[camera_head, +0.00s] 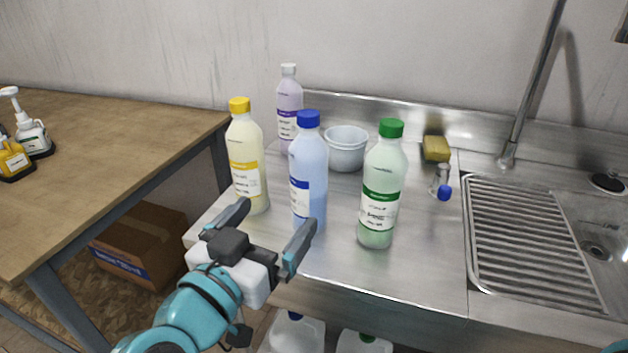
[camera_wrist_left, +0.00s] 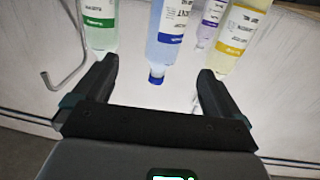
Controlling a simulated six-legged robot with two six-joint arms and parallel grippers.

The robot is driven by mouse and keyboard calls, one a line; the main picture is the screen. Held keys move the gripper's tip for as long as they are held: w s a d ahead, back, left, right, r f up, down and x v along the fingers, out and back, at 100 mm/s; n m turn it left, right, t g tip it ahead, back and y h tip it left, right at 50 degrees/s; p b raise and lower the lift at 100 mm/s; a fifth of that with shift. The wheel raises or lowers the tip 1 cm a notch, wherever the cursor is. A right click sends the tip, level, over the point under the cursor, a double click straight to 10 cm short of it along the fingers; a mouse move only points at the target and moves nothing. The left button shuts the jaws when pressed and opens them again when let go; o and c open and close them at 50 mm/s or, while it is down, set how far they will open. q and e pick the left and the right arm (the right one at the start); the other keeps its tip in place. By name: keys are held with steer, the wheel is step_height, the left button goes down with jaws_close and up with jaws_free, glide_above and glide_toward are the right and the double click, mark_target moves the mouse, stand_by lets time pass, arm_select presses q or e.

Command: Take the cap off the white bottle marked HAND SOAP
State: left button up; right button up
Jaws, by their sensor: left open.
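I cannot read HAND SOAP on any label. On the steel counter stand a pale yellow bottle with yellow cap (camera_head: 247,165), a pale blue bottle with blue cap (camera_head: 309,172), a pale green bottle with green cap (camera_head: 383,190) and, behind, a lilac bottle with white cap (camera_head: 289,100). My left gripper (camera_head: 273,220) is open and empty, in front of the yellow and blue bottles. In the left wrist view the blue cap (camera_wrist_left: 156,76) shows between the fingers, apart from them. My right gripper is out of view.
Stacked pale bowls (camera_head: 346,150) stand behind the blue and green bottles. A yellow sponge (camera_head: 436,149) and a small clear bottle with blue cap (camera_head: 441,184) lie to the right, before the drainer (camera_head: 530,235) and sink. A cardboard box (camera_head: 150,243) sits under the wooden table (camera_head: 120,125).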

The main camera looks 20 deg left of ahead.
mark_target(304, 181)
arm_select(q)
steer(key=w+p, duration=0.2)
steer(key=p, duration=0.1)
steer(key=w+p, duration=0.6)
steer(key=shift+d+r, duration=0.25)
steer(key=shift+d, duration=0.15)
steer(key=shift+w+d+f, duration=0.1)
steer(key=shift+w+f, duration=0.05)
steer(key=shift+w, duration=0.4)
steer(key=shift+w+d+f, duration=0.1)
steer(key=shift+w+f, duration=0.05)
steer(key=shift+w, duration=0.35)
steer(key=w, duration=0.6)
steer(key=shift+f, duration=0.15)
steer(key=shift+s, duration=0.1)
steer(key=c, duration=1.4)
step_height(304, 181, up, 20)
steer(key=p, duration=0.5)
